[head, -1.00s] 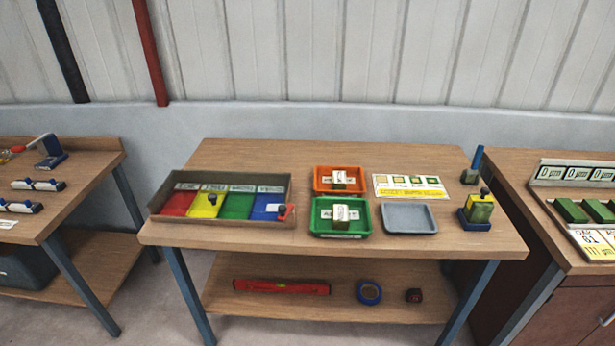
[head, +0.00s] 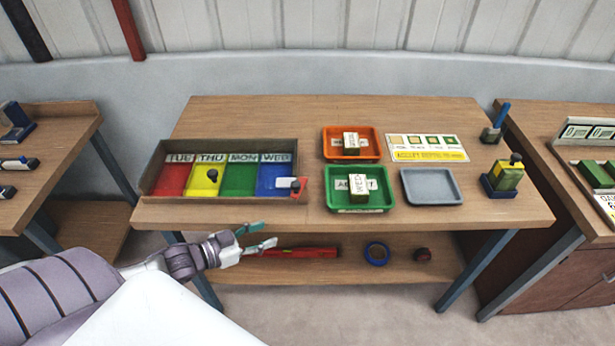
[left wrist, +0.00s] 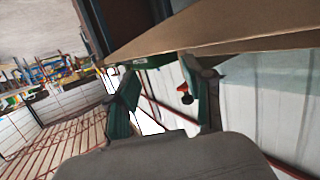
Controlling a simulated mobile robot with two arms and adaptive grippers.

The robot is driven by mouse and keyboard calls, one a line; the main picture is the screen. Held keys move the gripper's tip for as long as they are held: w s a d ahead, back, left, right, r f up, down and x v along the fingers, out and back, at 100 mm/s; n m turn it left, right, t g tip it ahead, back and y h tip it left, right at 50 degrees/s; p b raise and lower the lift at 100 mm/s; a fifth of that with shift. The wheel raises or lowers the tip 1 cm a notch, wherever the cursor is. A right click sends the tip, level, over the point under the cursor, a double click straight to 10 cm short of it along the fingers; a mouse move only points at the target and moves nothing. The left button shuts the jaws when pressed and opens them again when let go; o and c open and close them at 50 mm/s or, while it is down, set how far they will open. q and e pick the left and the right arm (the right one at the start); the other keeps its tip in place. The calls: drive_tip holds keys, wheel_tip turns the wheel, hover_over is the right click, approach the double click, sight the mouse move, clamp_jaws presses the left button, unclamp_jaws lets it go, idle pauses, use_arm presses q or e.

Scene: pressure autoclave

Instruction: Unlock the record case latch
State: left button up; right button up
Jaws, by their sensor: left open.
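The record case (head: 218,195) is a shallow brown box at the left of the middle table, with red, yellow, green and blue panels labelled TUE, THU, MON and WED. Its likely latch (head: 293,187), a red and white piece with a dark knob, sits at the front right corner. My left gripper (head: 262,237) is open and empty, in front of the table edge, below and left of the latch. It also shows in the left wrist view (left wrist: 162,92), with a small red and dark part beyond the fingers that I cannot identify. My right gripper is not in view.
An orange tray (head: 367,156) and a green tray (head: 340,198) hold labelled blocks. A grey tray (head: 431,201) is empty. A yellow-green block on a blue base (head: 503,176) stands at right. The table's front edge (head: 420,220) lies close to my gripper.

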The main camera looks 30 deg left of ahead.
use_arm(q)
wheel_tip(320, 180, up, 2)
drive_tip(key=a+h, duration=0.1)
drive_tip(key=a, duration=0.1)
drive_tip(key=m+h, duration=0.2)
drive_tip(key=h, duration=0.1)
approach(292, 184)
drive_tip(key=shift+t, duration=0.5)
drive_tip(key=x, duration=0.3)
drive_tip(key=f+p+x, duration=0.1)
drive_tip(key=x, duration=0.6)
drive_tip(key=shift+s+d+f, duration=0.15)
drive_tip(key=shift+f, duration=0.1)
drive_tip(key=shift+w+d+f, duration=0.1)
drive_tip(key=shift+w+d, duration=0.25)
drive_tip(key=shift+w, duration=0.05)
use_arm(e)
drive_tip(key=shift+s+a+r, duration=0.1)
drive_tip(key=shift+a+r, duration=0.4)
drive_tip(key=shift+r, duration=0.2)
